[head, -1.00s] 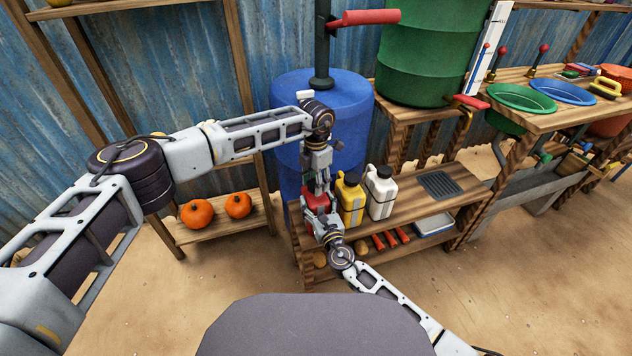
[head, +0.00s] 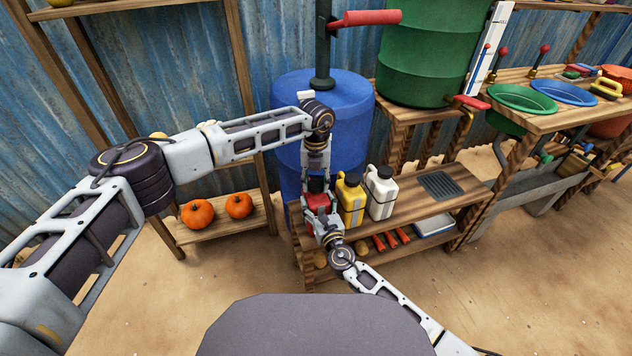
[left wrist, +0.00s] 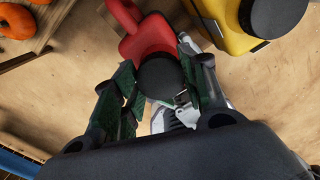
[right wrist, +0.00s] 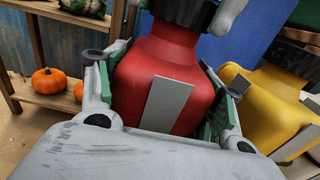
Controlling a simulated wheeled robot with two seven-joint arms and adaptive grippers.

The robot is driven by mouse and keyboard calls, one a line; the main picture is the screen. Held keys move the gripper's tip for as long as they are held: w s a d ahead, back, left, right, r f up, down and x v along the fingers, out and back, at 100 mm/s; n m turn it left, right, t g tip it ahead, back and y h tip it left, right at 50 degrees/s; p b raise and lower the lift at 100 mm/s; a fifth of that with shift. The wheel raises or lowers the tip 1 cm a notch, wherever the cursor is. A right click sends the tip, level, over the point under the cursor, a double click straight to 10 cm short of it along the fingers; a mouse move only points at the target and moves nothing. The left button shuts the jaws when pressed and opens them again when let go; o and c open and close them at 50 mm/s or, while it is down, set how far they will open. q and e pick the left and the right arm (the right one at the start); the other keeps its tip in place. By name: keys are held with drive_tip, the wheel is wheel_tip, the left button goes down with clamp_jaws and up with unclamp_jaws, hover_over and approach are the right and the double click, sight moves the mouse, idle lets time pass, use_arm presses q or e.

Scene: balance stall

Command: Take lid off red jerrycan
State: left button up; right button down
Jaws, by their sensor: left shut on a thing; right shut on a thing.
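The red jerrycan (head: 318,201) is at the left end of the low wooden bench, mostly hidden by my grippers in the head view. Its red body (right wrist: 165,75) fills the middle of the right wrist view, with a pale blank label. My right gripper (right wrist: 160,88) is shut on the body from the near side. The black round lid (left wrist: 161,76) sits at the can's neck; its ribbed edge shows in the right wrist view (right wrist: 186,10). My left gripper (left wrist: 163,66) is shut on the lid from above. I see no clear gap between lid and neck.
A yellow jerrycan (head: 350,199) and a white jerrycan (head: 381,192) stand close to the right of the red one. A blue barrel (head: 350,110) is behind. The bench (head: 415,205) carries a dark grate (head: 440,184) at right. Pumpkins (head: 198,213) lie on a shelf at left.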

sight(315, 183)
use_arm(q)
drive_tip(key=n, duration=0.6)
drive_tip(key=shift+s, duration=0.1)
drive_tip(key=n, duration=0.7)
drive_tip(key=shift+s, duration=0.1)
drive_tip(key=shift+r, duration=0.8)
idle(0.7)
drive_tip(key=shift+a+r, duration=0.1)
drive_tip(key=shift+r, duration=0.25)
idle(0.4)
drive_tip(key=shift+r, duration=1.95)
